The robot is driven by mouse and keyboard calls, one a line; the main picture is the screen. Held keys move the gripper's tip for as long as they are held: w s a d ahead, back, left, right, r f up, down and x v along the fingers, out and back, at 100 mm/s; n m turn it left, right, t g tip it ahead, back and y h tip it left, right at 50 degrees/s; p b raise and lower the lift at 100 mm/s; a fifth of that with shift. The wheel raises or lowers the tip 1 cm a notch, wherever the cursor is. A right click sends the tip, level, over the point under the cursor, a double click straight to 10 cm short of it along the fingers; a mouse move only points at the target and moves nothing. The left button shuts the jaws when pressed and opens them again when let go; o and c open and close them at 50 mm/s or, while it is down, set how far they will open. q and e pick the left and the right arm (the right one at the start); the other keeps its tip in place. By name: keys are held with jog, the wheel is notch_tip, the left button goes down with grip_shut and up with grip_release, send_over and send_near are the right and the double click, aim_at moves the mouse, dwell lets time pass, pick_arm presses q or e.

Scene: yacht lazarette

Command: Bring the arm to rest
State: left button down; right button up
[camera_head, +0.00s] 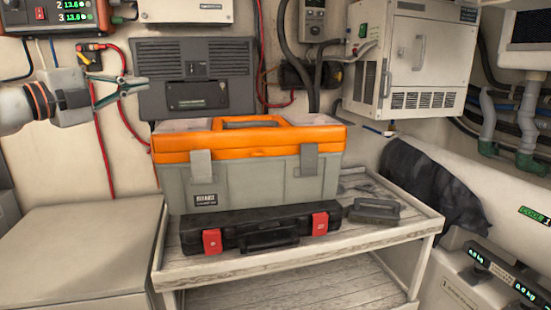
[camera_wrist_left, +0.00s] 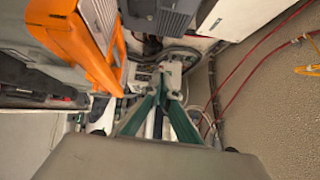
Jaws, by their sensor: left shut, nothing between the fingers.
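My left gripper (camera_head: 134,84) comes in from the left edge in the head view, at the upper left. Its fingers point right and meet at the tips, shut with nothing between them. It is in the air in front of the wall, left of the grey panel and above the orange-and-grey toolbox (camera_head: 250,184). In the left wrist view the green-edged fingers (camera_wrist_left: 166,84) come together at the middle, and the toolbox's orange lid (camera_wrist_left: 75,40) shows at the upper left. My right gripper shows in neither view.
A wooden shelf unit (camera_head: 400,229) carries the toolbox, a black case with red latches (camera_head: 262,231) and a grey tool (camera_head: 373,209). A grey panel (camera_head: 197,75) stands behind. Red cables (camera_head: 98,140) run down the wall. A flat-topped bench (camera_head: 75,245) at lower left is clear.

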pick_arm(q)
jog(key=s+d+f+m+h, duration=0.1)
jog(key=s+d+f+h, duration=0.5)
jog(key=d+f, duration=0.4)
jog(key=s+a+f+n+t+y, duration=0.1)
jog(key=s+a+f+n+y, duration=0.1)
jog(key=a+f+n+y, duration=0.6)
jog(key=s+a+f+n+y, duration=0.25)
jog(key=f+n+y, duration=0.3)
jog(key=f, duration=0.55)
jog(key=s+a+f+n+t+y, duration=0.1)
jog(key=s+a+f+n+y, duration=0.25)
jog(key=f+n+y, duration=0.55)
jog(key=s+a+f+m+g+h, duration=0.3)
jog(key=s+f+g, duration=0.7)
jog(key=s+f, duration=1.2)
jog(key=w+d+f+n+t+h, duration=0.2)
jog(key=d+f+h, duration=0.4)
jog(key=d+f, duration=0.8)
jog(key=d+t, duration=0.1)
jog(key=d, duration=0.1)
jog(key=shift+d+p, duration=0.35)
jog(key=shift+d, duration=0.05)
